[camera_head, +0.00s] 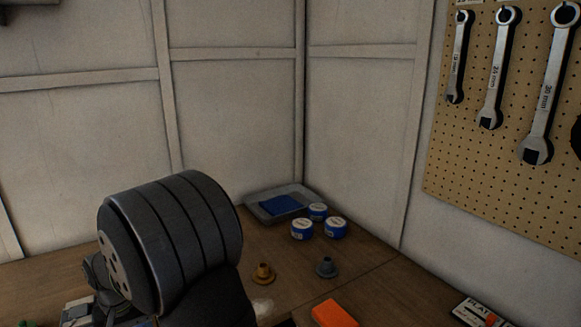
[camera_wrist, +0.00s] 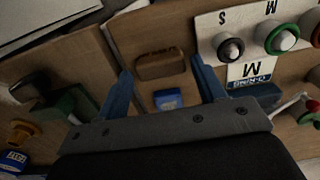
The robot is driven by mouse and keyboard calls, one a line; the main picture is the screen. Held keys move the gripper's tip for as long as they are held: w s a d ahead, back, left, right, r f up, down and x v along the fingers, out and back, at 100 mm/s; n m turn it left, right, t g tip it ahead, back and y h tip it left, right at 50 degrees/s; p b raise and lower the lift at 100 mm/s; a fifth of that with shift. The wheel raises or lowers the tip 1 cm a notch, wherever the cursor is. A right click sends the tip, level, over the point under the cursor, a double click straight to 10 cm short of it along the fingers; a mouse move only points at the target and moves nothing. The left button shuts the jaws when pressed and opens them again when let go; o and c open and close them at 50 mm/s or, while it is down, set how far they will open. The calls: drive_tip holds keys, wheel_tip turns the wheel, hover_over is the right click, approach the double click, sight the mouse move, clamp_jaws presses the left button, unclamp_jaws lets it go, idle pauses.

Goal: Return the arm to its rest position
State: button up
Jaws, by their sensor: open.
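My gripper (camera_wrist: 162,72) shows in the wrist view, its two blue fingers spread apart with nothing held between them. Beyond the fingers, a brown rounded block (camera_wrist: 160,64) and a small blue box (camera_wrist: 168,99) lie on the wooden bench. They appear between the fingers in the picture, and I cannot tell their distance. In the head view my dark arm fills the lower left and my gripper cannot be made out.
A card with ringed knobs (camera_wrist: 228,20) lies right in the wrist view. In the head view, a grey tray (camera_head: 262,214), blue tins (camera_head: 302,230), brown (camera_head: 263,273) and grey (camera_head: 326,267) flanged fittings and an orange block (camera_head: 333,314) occupy the bench. A wrench pegboard (camera_head: 480,170) hangs right.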

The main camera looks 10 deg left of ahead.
wheel_tip(320, 180, down, 3)
drive_tip(key=shift+r, duration=2.1)
drive_tip(key=shift+f, duration=0.1)
